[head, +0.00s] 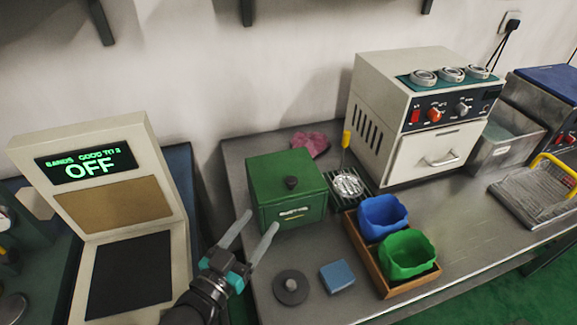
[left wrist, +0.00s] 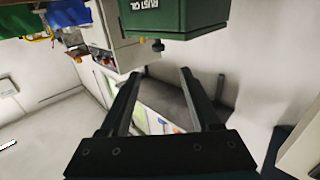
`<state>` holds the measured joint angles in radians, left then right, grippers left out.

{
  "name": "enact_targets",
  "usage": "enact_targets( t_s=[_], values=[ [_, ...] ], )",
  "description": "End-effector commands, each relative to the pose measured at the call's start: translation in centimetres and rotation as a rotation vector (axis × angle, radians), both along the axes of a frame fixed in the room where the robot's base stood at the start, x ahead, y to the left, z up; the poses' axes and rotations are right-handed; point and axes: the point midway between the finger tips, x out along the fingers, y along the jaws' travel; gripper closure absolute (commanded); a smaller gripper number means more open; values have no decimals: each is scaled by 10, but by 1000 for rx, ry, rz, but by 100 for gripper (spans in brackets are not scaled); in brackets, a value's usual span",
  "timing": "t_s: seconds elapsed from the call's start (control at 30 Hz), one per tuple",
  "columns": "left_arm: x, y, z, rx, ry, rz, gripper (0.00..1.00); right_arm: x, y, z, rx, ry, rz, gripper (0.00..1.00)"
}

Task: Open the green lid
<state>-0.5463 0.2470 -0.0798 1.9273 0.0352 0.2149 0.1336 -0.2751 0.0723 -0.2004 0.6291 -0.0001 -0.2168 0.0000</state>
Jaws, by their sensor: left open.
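A green box (head: 288,212) with a white label on its front stands on the metal table. Its green lid (head: 278,165) is on top, closed, with a black knob (head: 291,183). My left gripper (head: 260,222) is open and empty, at the box's near left side, with one finger in front of the box's lower left edge. Whether it touches the box I cannot tell. In the left wrist view the open fingers (left wrist: 157,72) point past the box (left wrist: 165,15), which shows turned over at the top edge with part of it cut off. My right gripper is in neither view.
Right of the box are a brush on a green rack (head: 346,184) and a tray (head: 368,268) with blue (head: 383,215) and green (head: 406,254) bins. A dark disc (head: 290,287) and blue block (head: 337,276) lie in front. A display stand (head: 115,205) is left.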

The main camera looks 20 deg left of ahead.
Motion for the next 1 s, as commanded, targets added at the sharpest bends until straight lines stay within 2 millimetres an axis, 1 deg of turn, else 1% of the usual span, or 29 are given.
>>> enact_targets(
  t_s=[0.03,0.13,0.2,0.3,0.43,0.67,0.8,1.0],
  values=[
    [3,-1,0,0,-2,0,37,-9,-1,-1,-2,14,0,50],
    [13,-3,1,-1,-4,0,37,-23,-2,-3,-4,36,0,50],
    [23,-4,1,-1,-5,0,37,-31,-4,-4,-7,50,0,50],
    [39,-7,1,-1,-5,0,37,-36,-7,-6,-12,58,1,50],
    [59,-11,1,-1,-4,0,37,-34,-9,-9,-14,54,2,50],
    [94,-19,1,-1,-4,-1,37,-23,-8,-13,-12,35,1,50],
    [115,-22,0,-1,-3,0,37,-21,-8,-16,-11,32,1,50],
    [137,-27,0,0,-1,-1,37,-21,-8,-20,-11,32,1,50]
  ],
)
